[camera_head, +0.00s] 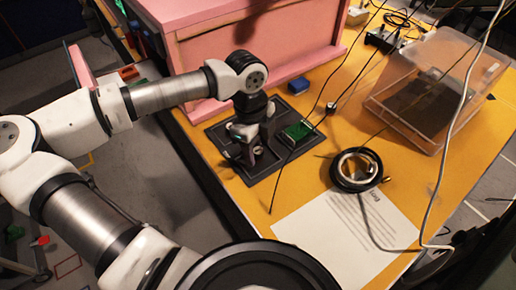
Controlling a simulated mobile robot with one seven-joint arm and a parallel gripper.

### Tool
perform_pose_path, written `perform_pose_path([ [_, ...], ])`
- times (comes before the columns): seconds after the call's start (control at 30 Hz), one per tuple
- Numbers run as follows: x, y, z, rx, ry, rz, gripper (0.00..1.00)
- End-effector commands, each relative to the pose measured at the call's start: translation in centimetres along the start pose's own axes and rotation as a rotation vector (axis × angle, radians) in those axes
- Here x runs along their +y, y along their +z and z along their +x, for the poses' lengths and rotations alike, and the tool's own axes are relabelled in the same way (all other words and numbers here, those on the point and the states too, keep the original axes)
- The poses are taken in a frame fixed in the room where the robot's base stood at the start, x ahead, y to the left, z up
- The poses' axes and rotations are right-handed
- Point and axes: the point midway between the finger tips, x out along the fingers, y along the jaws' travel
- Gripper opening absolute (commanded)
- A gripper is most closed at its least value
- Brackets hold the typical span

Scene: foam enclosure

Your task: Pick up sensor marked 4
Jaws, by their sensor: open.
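My arm reaches in from the left, and my gripper (250,155) points down over the left part of a dark grey tray (268,172) on the yellow table. Its jaws are open, close above or at the tray. A green circuit board (298,131) lies in the tray to the right of my gripper. I cannot read a mark 4 on anything, so I cannot tell which thing is the sensor. My gripper and wrist hide part of the tray, and small parts between or under the fingers are unclear.
A pink foam enclosure (290,45) stands behind the tray, with a small blue box (298,85) in front. A round metal-and-black object (357,170) sits by a printed sheet (335,230). A clear plastic bin (432,90) stands at right. Thin cables cross the yellow table (300,190).

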Motion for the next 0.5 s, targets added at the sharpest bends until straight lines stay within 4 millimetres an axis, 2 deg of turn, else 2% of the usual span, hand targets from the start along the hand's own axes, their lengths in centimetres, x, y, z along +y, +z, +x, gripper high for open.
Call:
perform_pose_path([
  [0.23, 0.01, 0.01, 0.2, -0.001, 0.0, 0.0, 0.52],
  [0.5, 0.01, 0.02, 0.16, -0.001, 0.0, 0.0, 0.17],
])
